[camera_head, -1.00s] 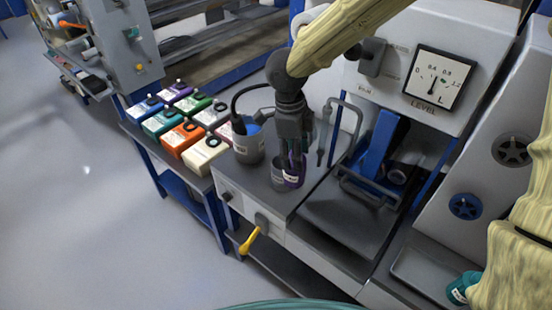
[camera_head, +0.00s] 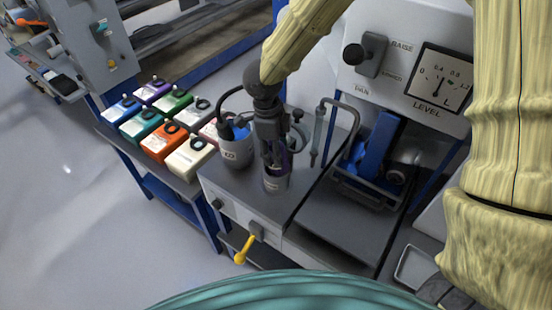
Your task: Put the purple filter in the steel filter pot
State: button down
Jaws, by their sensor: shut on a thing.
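The purple filter (camera_head: 286,160) shows as a narrow purple strip between the fingers of my gripper (camera_head: 275,162), which is shut on it. My gripper points down over a small grey metal pot with a pale label (camera_head: 275,186), which I take to be the steel filter pot. It stands on the dark top of the white cabinet. The filter's lower part is hidden at the pot's mouth by fingers and rim, so I cannot tell how deep it sits.
A larger grey pot (camera_head: 237,155) with something blue inside stands close left of my gripper. A bent metal pipe (camera_head: 328,115) rises to the right. A yellow-handled valve (camera_head: 244,248) juts from the cabinet front.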

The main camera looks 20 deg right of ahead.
jog(key=f, duration=0.4)
jog(key=shift+s+d, duration=0.25)
jog(key=shift+s, duration=0.15)
jog(key=shift+s+f, duration=0.1)
jog(key=shift+f, duration=0.1)
jog(key=c, duration=0.9)
grip_release()
jog(key=shift+r, duration=0.1)
jog(key=r, duration=0.4)
jog(key=w+a+r, duration=0.1)
jog(key=r, duration=0.3)
jog(key=r+b, duration=0.1)
jog(key=r, duration=0.3)
jog(key=shift+w+a+r, duration=0.15)
jog(key=shift+w, duration=0.1)
